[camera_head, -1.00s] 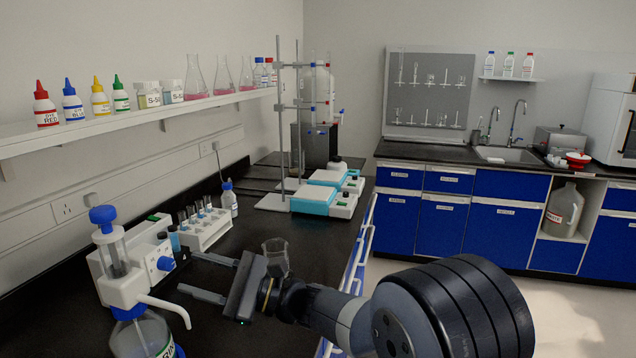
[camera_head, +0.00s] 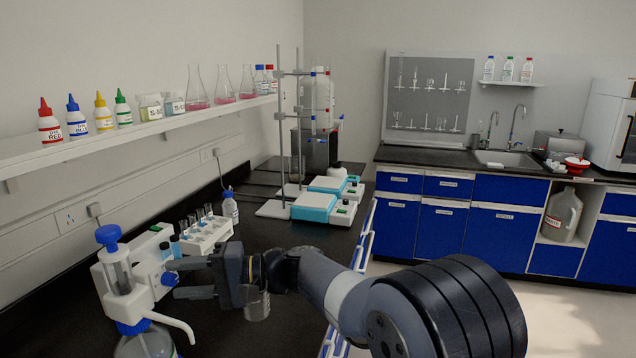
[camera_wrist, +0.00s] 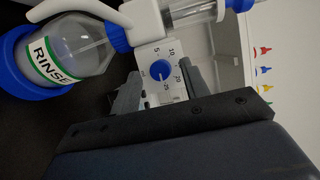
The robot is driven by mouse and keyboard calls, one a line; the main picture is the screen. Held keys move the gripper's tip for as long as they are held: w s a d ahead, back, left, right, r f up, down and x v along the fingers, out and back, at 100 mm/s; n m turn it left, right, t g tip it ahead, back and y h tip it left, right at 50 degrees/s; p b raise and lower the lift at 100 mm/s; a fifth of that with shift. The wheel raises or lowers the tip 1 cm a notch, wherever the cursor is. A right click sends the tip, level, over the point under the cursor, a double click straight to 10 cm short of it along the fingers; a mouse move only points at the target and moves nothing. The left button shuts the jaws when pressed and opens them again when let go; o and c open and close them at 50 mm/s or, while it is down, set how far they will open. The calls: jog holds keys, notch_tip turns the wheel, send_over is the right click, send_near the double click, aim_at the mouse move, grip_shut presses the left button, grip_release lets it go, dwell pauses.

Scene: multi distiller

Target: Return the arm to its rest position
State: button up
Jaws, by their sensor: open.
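My gripper (camera_head: 190,279) is above the black bench at the left, its two fingers apart and pointing left with nothing between them. In the head view the fingertips are close to a white device with a blue knob (camera_head: 169,279). In the wrist view the open fingers (camera_wrist: 163,88) frame that device's dial knob (camera_wrist: 162,70). My arm reaches in from the lower right, bent over the bench's front edge. A small glass beaker (camera_head: 257,303) shows just below my wrist; I cannot tell what it rests on.
A dispenser bottle (camera_head: 146,343) labelled RINSE stands near the gripper. A tube rack (camera_head: 207,238), a small wash bottle (camera_head: 230,208) and teal-and-white devices (camera_head: 314,207) stand farther back. A shelf (camera_head: 150,128) with dye bottles and flasks runs along the left wall.

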jog(key=n+h+p, duration=0.1)
jog(key=n+p, duration=0.1)
jog(key=r+n+t+h+p, duration=0.1)
jog(key=n+p, duration=0.1)
jog(key=n, duration=0.1)
jog(key=shift+s+t, duration=0.15)
jog(key=shift+t, duration=0.15)
jog(key=n+t+h+p, duration=0.1)
jog(key=n+p, duration=0.2)
jog(key=p, duration=0.1)
jog(key=shift+s+a+r, duration=0.1)
jog(key=shift+s, duration=0.05)
jog(key=shift+n+t+h+p, duration=0.4)
jog(key=shift+n+t+p, duration=0.1)
jog(key=shift+n+p, duration=0.15)
jog(key=shift+f, duration=0.2)
